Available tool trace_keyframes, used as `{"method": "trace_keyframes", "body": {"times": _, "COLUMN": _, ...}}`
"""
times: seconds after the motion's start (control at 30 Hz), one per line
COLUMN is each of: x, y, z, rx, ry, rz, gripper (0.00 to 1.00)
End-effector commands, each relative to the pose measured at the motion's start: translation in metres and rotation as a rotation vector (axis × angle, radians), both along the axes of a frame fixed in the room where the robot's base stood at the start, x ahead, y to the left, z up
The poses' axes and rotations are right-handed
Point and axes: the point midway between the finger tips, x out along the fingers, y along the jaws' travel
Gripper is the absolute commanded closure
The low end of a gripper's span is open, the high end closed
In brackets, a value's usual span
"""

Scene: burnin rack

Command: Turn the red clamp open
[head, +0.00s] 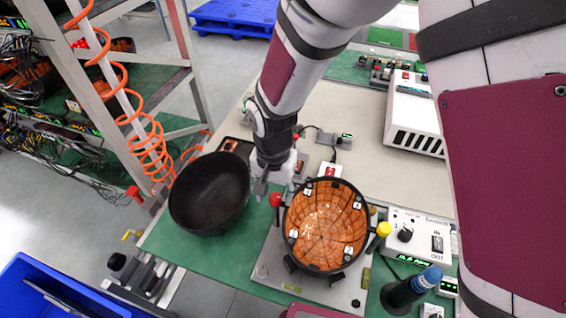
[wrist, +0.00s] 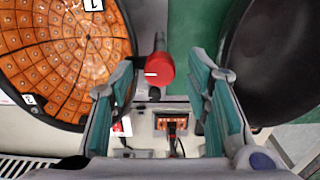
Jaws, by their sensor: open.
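The red clamp (head: 275,199) is a round red knob on a dark stem at the left edge of the orange gridded round board (head: 326,226). In the wrist view the red clamp (wrist: 159,69) shows between my two fingers, nearer the left one, with a gap on both sides. My gripper (head: 264,186) is open and empty, pointing down just up and left of the knob in the head view. Its teal-padded fingers show in the wrist view (wrist: 165,82). I cannot tell whether the fingertips are down level with the knob.
A black bowl (head: 208,195) stands close on the left. A yellow knob (head: 384,229) is on the board's right side. A white control box (head: 420,236) and a dark blue-topped cylinder (head: 410,290) stand at the right. An orange coiled hose (head: 150,150) hangs at the left rack.

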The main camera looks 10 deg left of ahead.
Motion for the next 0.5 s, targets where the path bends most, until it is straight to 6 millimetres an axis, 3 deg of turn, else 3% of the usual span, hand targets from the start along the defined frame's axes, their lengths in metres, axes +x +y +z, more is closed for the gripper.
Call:
{"method": "trace_keyframes", "body": {"times": 0.33, "x": 0.0003, "y": -0.0001, "z": -0.0048, "rx": 0.001, "ry": -0.001, "rz": -0.001, "gripper": 0.56}}
{"method": "trace_keyframes", "body": {"times": 0.37, "x": 0.0003, "y": -0.0001, "z": -0.0047, "rx": 0.001, "ry": -0.001, "rz": 0.0, "gripper": 0.58}}
{"method": "trace_keyframes", "body": {"times": 0.5, "x": 0.0002, "y": -0.0001, "z": -0.0046, "rx": 0.001, "ry": 0.0, "rz": 0.0, "gripper": 0.9}}
